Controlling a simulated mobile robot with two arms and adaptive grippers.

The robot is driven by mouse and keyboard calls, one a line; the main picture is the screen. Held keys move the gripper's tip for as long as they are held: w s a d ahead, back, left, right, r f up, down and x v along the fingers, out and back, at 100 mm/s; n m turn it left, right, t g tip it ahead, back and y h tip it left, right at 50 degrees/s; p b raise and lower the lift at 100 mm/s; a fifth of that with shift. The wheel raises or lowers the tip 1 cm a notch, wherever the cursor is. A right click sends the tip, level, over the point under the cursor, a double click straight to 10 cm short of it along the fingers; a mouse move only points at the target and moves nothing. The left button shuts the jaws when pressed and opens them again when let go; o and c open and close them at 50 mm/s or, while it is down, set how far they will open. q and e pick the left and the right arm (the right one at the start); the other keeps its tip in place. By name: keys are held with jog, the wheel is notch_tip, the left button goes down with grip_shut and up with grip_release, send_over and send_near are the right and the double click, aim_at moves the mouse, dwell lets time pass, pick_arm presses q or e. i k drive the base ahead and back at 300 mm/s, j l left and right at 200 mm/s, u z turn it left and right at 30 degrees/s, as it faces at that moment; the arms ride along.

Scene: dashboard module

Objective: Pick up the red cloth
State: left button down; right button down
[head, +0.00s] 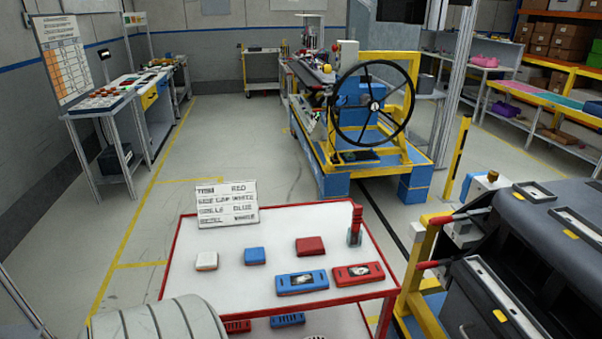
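A small folded red cloth (310,246) lies flat on the white top of a red-edged cart (225,285). A blue folded piece (254,256) and a white one (206,261) lie to its left. A blue part (301,282) and a red part (358,274) lie in front of it, apart from it. Neither of my grippers is in view, and nothing touches the red cloth.
A sign card (228,204) stands at the cart's back left. A red upright tool (356,225) stands at its right edge. A dark dashboard module (530,265) is close on the right. A steering wheel rig (373,104) stands behind.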

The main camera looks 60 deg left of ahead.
aim_at(310, 246)
jog(key=u, duration=1.65)
jog(key=i+u, duration=0.15)
